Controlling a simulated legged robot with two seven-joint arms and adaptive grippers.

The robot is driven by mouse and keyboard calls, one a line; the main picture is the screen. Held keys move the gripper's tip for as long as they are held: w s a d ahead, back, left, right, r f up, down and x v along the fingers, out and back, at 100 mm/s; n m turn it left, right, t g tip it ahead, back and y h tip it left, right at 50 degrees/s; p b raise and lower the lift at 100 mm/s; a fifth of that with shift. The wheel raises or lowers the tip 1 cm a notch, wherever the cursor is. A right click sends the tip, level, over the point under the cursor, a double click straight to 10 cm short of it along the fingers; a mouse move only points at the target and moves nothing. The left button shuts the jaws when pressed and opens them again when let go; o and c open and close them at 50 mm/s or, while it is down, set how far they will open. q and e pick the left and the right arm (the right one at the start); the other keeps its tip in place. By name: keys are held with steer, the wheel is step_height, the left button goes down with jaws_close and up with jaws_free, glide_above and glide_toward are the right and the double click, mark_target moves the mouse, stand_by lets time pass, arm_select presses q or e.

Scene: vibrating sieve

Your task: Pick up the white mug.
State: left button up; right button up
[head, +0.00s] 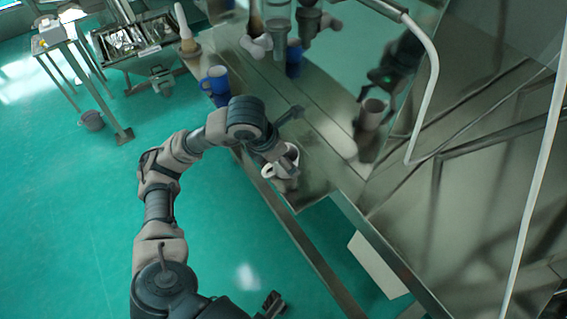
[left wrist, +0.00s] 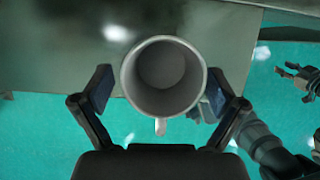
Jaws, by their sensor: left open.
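The white mug (head: 293,156) stands upright near the front corner of the metal table in the head view, partly covered by my left gripper (head: 286,140). In the left wrist view the mug (left wrist: 165,72) is seen into its empty-looking opening, its handle pointing toward my palm. My left gripper (left wrist: 158,92) is open there, one finger on each side of the mug, with a visible gap at the left finger. Contact at the right finger is unclear. A dark gripper, apparently my right (head: 271,304), shows low in the head view, well away from the mug; its jaws are unclear.
A blue mug (head: 216,82) stands farther back along the metal table (head: 316,178). A shiny metal panel (head: 402,130) rises at the right and mirrors the mugs. Green floor lies open at the left.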

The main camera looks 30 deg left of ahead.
arm_select(q)
steer(key=c, duration=1.2)
steer(key=shift+c, duration=0.2)
